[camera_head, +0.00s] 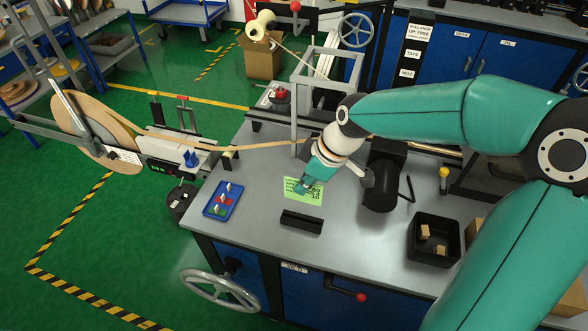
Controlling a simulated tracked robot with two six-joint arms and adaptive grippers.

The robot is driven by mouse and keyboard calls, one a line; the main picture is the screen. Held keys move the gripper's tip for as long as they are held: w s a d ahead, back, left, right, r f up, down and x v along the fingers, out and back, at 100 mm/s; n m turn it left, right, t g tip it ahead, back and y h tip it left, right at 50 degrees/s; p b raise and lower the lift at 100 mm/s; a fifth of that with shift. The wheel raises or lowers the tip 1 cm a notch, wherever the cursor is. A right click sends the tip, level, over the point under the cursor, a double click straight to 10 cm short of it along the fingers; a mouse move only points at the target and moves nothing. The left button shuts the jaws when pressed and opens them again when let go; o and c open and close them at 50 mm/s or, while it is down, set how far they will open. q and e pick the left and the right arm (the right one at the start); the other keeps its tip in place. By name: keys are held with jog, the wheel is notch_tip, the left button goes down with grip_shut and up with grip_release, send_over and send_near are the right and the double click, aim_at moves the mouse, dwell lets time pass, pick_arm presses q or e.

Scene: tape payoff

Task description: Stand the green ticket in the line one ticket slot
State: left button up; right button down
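A blue tray (222,203) lies on the grey bench, left of centre. It holds small upright white, red and green pieces; the green one (218,211) is at its front, and I cannot tell if it is the ticket. A lime-green sheet with black writing (313,197) lies flat to the right of the tray. My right gripper (304,187) points down over this sheet and hides part of it. Its fingertips are too small to show a gap or a hold. A dark slotted bar (301,222) lies in front of the sheet; no slot is clearly marked line one. My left gripper is out of view.
A black bin (434,240) with small tan blocks stands at the right of the bench. A grey upright frame (294,105) rises behind the sheet. A tan tape (262,146) runs from the large reel (95,122) across the bench's back. The bench front is mostly clear.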

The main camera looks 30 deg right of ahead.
aim_at(303, 201)
jog(key=shift+f+b, duration=2.15)
jog(key=shift+f, duration=1)
jog(key=shift+w+f+b, duration=0.1)
jog(key=shift+f+b, duration=1.35)
jog(key=shift+b, duration=0.15)
jog(key=c, duration=1.2)
grip_release()
jog(key=shift+c, duration=0.2)
jog(key=v, duration=1.2)
jog(key=shift+w, duration=0.1)
